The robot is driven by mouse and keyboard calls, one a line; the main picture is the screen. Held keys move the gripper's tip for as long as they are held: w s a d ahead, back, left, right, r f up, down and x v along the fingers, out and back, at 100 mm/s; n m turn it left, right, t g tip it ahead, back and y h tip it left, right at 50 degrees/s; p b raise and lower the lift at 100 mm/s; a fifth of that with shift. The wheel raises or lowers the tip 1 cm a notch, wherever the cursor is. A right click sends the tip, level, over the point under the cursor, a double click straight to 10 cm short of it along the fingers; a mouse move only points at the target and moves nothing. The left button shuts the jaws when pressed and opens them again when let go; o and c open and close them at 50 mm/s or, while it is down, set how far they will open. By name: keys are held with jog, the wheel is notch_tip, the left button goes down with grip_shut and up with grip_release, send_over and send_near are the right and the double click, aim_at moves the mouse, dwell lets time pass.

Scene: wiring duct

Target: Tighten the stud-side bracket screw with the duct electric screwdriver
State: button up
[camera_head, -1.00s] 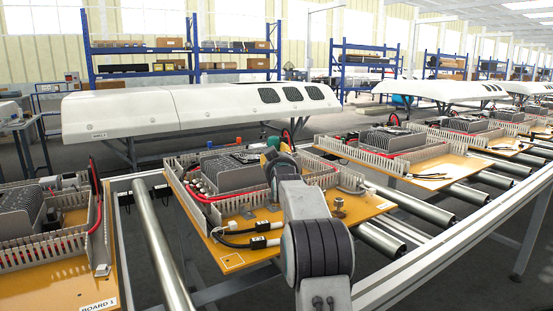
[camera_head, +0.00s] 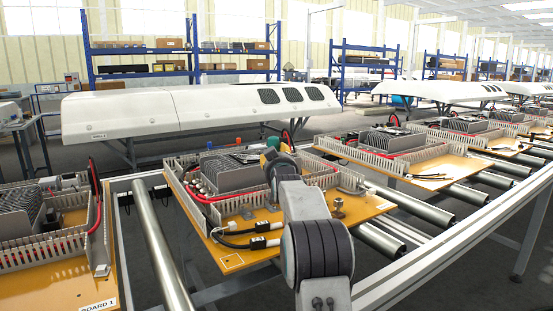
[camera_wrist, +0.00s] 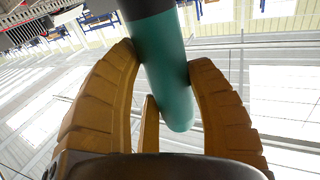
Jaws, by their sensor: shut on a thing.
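My gripper (camera_wrist: 165,85) is shut on the electric screwdriver (camera_wrist: 168,75), a teal cylinder with a dark upper part, held between yellow-brown fingers in the wrist view. In the head view my arm reaches over the middle board (camera_head: 231,261), and a small teal and yellow part of the tool and gripper (camera_head: 274,152) shows at the wiring duct (camera_head: 209,221). The screwdriver's tip is hidden. The bracket screw cannot be made out behind my arm. A small metal stud-like part (camera_head: 338,206) stands on the board right of my arm.
Black cables (camera_head: 240,236) lie at the board's front left, and a red cable (camera_head: 203,197) runs along the duct. Steel rollers (camera_head: 160,250) carry the boards. Another board (camera_head: 75,285) stands at left, others at right. A white cover (camera_head: 190,112) stands behind.

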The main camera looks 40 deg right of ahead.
jog(key=shift+f+b, duration=0.75)
dwell(0.6)
jog(key=shift+r, duration=0.2)
